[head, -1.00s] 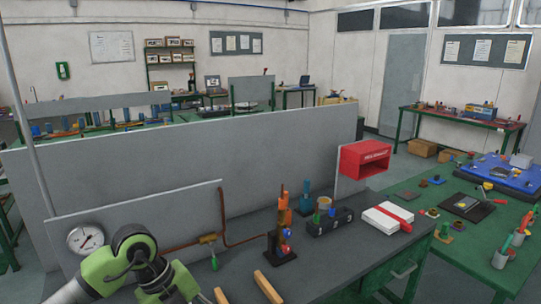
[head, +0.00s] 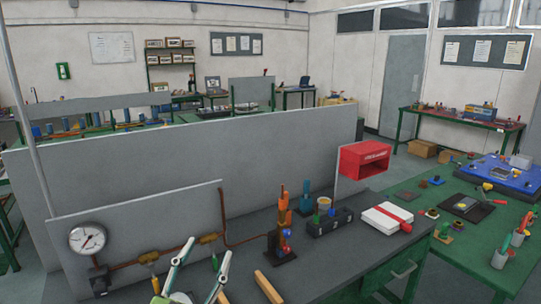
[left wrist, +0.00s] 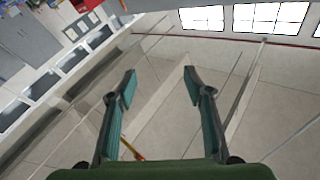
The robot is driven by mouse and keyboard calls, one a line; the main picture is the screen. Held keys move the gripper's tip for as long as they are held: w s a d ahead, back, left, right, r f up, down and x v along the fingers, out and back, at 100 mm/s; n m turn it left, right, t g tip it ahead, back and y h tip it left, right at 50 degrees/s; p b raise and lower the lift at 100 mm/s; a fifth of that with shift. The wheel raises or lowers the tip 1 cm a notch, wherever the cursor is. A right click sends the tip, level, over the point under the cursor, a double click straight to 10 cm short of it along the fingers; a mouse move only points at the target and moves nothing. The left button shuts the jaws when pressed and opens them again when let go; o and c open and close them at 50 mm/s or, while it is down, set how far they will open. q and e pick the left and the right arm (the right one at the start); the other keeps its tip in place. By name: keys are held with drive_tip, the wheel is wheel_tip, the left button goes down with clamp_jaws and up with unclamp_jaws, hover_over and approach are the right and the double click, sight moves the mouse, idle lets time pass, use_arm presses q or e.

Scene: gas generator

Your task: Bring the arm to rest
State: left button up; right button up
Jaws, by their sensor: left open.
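My left gripper (head: 210,247) is at the bottom of the head view, with its two fingers spread and pointing up in front of the bench panel. In the left wrist view the gripper (left wrist: 159,78) is open, with nothing between the fingers. That view looks out on the room, tilted, with windows and floor. The fingers appear near the copper pipe (head: 175,251) and its green-handled valve in the head view, but I cannot tell the depth between them. My right gripper is not in view.
The grey bench panel (head: 140,225) carries a round gauge (head: 87,238). A green table (head: 455,260) stands to the right.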

use_arm(q)
drive_tip(key=s+a+f+n+g+y, duration=0.2)
drive_tip(key=s+a+f+g, duration=0.1)
drive_tip(key=f, duration=0.4)
drive_tip(key=s+a+f+n+g+y, duration=0.1)
drive_tip(key=s+a+f+g+y, duration=0.2)
drive_tip(key=f, duration=0.5)
drive_tip(key=s+a+f+n+g+y, duration=0.1)
drive_tip(key=s+a+f+n+g, duration=0.2)
drive_tip(key=f, duration=0.4)
drive_tip(key=s+d+f+m+g+h, duration=0.1)
drive_tip(key=s+f+g, duration=0.35)
drive_tip(key=s, duration=0.55)
drive_tip(key=s+d+f+m+g, duration=0.1)
drive_tip(key=s+f+g, duration=0.4)
drive_tip(key=s, duration=0.4)
wheel_tip(320, 180, down, 28)
drive_tip(key=s, duration=0.2)
drive_tip(key=s+a+f, duration=0.3)
drive_tip(key=s+f, duration=1.2)
drive_tip(key=s, duration=0.1)
drive_tip(key=shift+a+f+g+b, duration=0.15)
drive_tip(key=shift+f+g+b, duration=0.1)
drive_tip(key=shift+g+b, duration=0.2)
drive_tip(key=shift+s, duration=0.1)
